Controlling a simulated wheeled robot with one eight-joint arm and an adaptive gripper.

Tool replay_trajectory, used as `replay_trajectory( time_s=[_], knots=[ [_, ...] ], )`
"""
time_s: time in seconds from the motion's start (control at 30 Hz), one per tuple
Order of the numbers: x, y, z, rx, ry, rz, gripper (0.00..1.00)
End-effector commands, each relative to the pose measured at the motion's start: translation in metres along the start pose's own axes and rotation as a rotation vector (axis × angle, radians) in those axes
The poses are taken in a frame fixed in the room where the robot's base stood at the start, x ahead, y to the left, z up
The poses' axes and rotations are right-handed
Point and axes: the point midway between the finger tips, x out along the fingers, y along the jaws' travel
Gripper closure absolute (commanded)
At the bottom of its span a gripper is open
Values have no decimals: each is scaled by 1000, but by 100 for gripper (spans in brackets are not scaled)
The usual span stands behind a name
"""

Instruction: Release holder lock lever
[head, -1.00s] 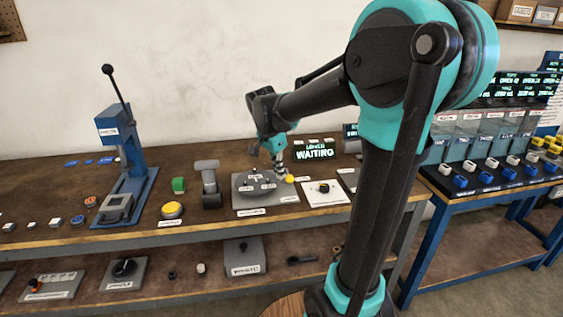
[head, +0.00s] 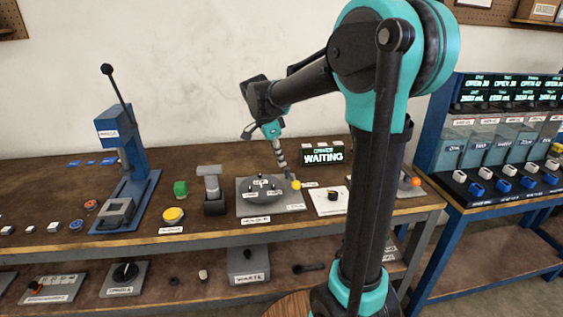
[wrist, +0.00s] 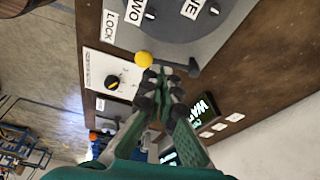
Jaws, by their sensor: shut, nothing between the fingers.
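The holder (head: 272,210) is a grey plate with a dark round disc on the bench. Its lock lever shows a yellow knob (head: 296,185) at the plate's right side. In the wrist view the knob (wrist: 143,59) is beside the LOCK label (wrist: 108,25), and a dark lever arm (wrist: 196,68) reaches to the right, partly hidden by the fingers. My gripper (head: 282,166) is above the plate's back right, close to the knob. In the wrist view my gripper (wrist: 165,78) is shut and empty, with its fingertips just beside the knob; contact cannot be told.
A lit WAITING display (head: 322,155) stands behind the holder. A white plate with a black and yellow knob (head: 331,201) lies to its right. A grey upright stand (head: 211,190) and a yellow button (head: 173,215) are to its left. A blue press (head: 124,165) stands further left.

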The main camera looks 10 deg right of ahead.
Motion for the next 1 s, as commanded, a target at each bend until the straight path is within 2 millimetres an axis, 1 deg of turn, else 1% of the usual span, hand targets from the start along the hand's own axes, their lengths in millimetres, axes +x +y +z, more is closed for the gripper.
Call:
replay_trajectory(
  time_s=[0.03,0.2,0.3,0.43,0.6,1.0],
  knots=[
    [9,0,0,1,0,0,100],
    [40,0,0,2,0,0,100],
    [55,0,0,1,0,0,100],
    [69,0,0,0,0,0,100],
    [77,0,0,0,0,0,100],
    [78,0,0,-4,0,-1,100]
  ],
)
